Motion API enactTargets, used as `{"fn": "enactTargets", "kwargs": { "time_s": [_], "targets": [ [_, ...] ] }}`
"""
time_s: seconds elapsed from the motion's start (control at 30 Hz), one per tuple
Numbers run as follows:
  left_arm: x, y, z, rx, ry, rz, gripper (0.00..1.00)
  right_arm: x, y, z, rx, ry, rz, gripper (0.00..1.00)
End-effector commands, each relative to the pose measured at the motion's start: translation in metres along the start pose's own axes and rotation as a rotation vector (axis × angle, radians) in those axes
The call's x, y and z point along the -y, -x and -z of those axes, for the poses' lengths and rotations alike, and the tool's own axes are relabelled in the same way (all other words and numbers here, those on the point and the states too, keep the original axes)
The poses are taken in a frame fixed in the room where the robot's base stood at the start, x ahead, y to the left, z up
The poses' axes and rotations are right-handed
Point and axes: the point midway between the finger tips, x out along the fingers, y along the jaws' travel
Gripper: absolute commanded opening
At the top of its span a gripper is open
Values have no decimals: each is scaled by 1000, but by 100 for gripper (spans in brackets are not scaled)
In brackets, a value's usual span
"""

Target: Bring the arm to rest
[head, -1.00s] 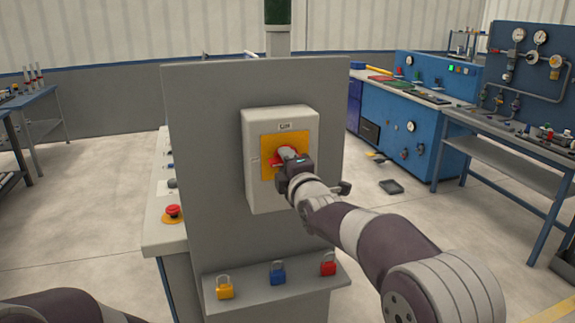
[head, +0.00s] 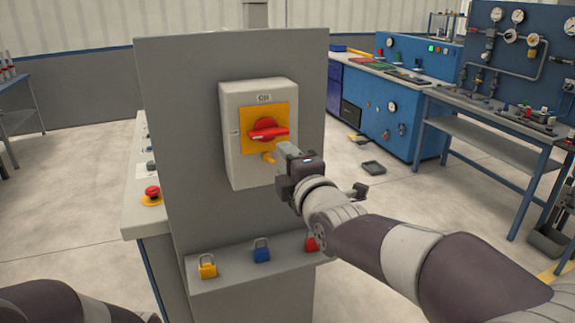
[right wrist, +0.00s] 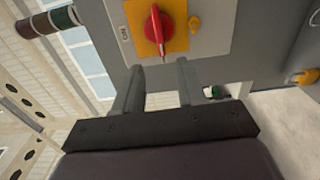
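A red rotary knob (head: 266,131) sits on a yellow plate (head: 250,143) on a light grey switch box (head: 233,158). Its handle lies about horizontal in the head view. My right gripper (head: 280,152) is just right of and below the knob, apart from it. In the right wrist view its two fingers (right wrist: 160,75) stand apart with nothing between them, and the knob (right wrist: 156,28) shows beyond the tips. Part of my left arm shows at the lower left of the head view; its gripper is out of the picture.
The box is on a grey panel (head: 180,120). Yellow (head: 207,268), blue (head: 261,252) and red (head: 311,243) padlocks sit on a ledge below, the red one close to my right arm. A red emergency button (head: 152,194) is at left.

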Motion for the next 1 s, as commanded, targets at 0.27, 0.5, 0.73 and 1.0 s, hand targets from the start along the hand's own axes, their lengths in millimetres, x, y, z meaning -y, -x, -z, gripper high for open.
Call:
{"fn": "enactTargets", "kwargs": {
  "time_s": [0.27, 0.5, 0.73, 1.0],
  "targets": [
    [0, 0, 0, 0, 0, 0, 43, 1, 0, 0, 0, -56, 8, 40],
    [0, 23, 3, 0, 0, 0, 43, 143, 71, -14, 324, -908, 588, 40],
    [0, 85, 10, -1, 0, 0, 43, 210, 246, -47, 1157, -1427, 947, 40],
    [0, 111, 13, 0, 0, 0, 43, 201, 288, -64, 1338, -1477, 972, 40]
  ]
}}
